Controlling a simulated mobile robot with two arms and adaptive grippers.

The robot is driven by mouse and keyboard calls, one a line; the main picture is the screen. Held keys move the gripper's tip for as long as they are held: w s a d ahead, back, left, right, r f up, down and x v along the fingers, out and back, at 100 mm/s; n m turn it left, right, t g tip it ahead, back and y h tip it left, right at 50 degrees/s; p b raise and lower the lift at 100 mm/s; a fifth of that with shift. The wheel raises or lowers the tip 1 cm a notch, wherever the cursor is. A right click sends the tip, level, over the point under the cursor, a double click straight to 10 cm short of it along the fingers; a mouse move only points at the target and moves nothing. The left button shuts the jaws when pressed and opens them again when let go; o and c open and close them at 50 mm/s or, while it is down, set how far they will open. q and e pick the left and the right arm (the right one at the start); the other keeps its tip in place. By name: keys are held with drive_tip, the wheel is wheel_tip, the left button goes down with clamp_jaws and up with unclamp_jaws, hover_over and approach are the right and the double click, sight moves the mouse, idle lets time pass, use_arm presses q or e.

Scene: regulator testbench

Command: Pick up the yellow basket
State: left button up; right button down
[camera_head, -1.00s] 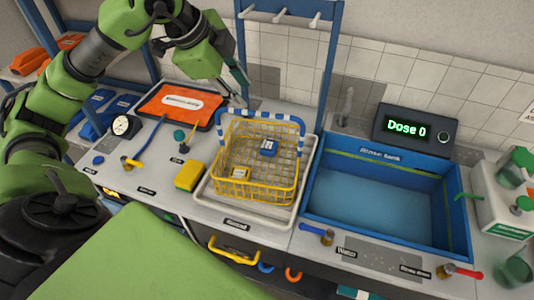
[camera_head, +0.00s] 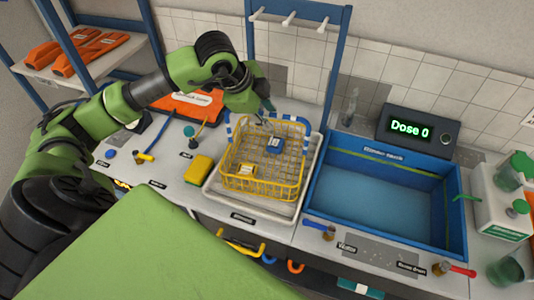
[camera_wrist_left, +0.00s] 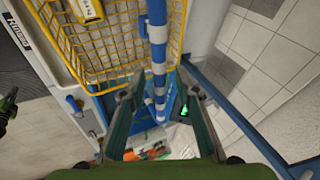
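The yellow wire basket (camera_head: 268,188) sits in a pale tray (camera_head: 212,188) on the bench, left of the blue sink. It holds a blue item (camera_head: 275,145) and a small yellow item (camera_head: 246,169). Its blue-and-white striped handle (camera_head: 292,118) is at the back, partly hidden by my left gripper (camera_head: 266,116). The basket (camera_wrist_left: 95,45) also shows in the left wrist view, with the striped handle (camera_wrist_left: 157,45) just beyond the fingertips. My left gripper (camera_wrist_left: 160,88) is open, its fingers spread to either side of the handle's line. My right gripper is in neither view.
A blue sink (camera_head: 385,200) with a "Dose 0" display (camera_head: 408,126) behind it is at right. A yellow sponge (camera_head: 199,169) lies left of the tray. A blue rack frame (camera_head: 335,70) with white pegs stands behind the basket.

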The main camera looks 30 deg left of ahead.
use_arm(q)
drive_tip(key=shift+s, duration=0.1)
clamp_jaws()
drive_tip(key=shift+w+r, duration=0.2)
